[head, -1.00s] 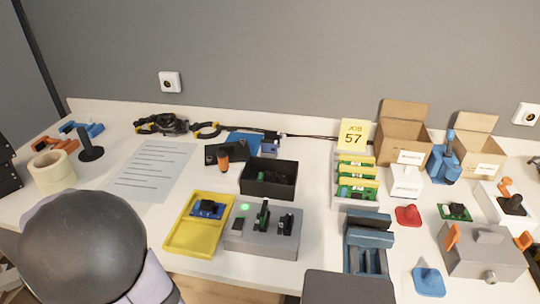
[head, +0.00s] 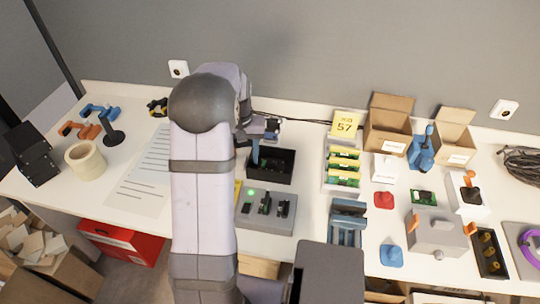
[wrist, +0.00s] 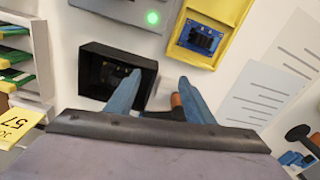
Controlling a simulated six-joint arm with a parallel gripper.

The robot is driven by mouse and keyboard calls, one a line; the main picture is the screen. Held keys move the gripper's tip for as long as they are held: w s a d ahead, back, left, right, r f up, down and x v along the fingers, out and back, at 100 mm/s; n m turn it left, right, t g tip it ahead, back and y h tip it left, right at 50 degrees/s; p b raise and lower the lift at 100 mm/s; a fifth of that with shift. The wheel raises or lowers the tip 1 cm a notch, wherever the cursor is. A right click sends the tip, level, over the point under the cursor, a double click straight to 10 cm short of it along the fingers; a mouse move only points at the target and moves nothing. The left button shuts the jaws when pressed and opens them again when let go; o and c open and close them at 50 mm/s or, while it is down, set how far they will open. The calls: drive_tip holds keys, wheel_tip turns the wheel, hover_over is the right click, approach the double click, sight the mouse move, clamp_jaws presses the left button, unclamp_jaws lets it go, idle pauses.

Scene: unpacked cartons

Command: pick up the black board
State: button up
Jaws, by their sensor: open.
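A dark item with small parts on it, possibly the black board (wrist: 114,73), lies inside a black open bin (wrist: 87,82) in the wrist view. I cannot tell for sure that it is the board. The bin (head: 275,180) also shows in the head view, right of my arm; its inside is too dark there to make out the item. My gripper (wrist: 159,78) is open with nothing between its blue fingers. One finger overlaps the bin in the wrist view; the other is outside its outline. In the head view my gripper (head: 256,152) is over the bin's left side, partly hidden by my arm.
A grey fixture (head: 268,219) with a green light and upright dark parts stands in front of the bin. A yellow tray (wrist: 224,44) holds a blue part. A rack of green boards (head: 343,171) stands right. An orange-ended object (wrist: 178,103) is by one finger.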

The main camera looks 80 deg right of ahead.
drive_tip(key=m+p, duration=0.1)
drive_tip(key=m, duration=0.1)
approach(271, 160)
drive_tip(key=f, duration=0.1)
drive_tip(key=shift+h, duration=0.4)
drive_tip(key=shift+d+f+p, duration=0.1)
drive_tip(key=shift+f+p, duration=1.15)
drive_tip(key=shift+f, duration=2.45)
drive_tip(key=c, duration=1.2)
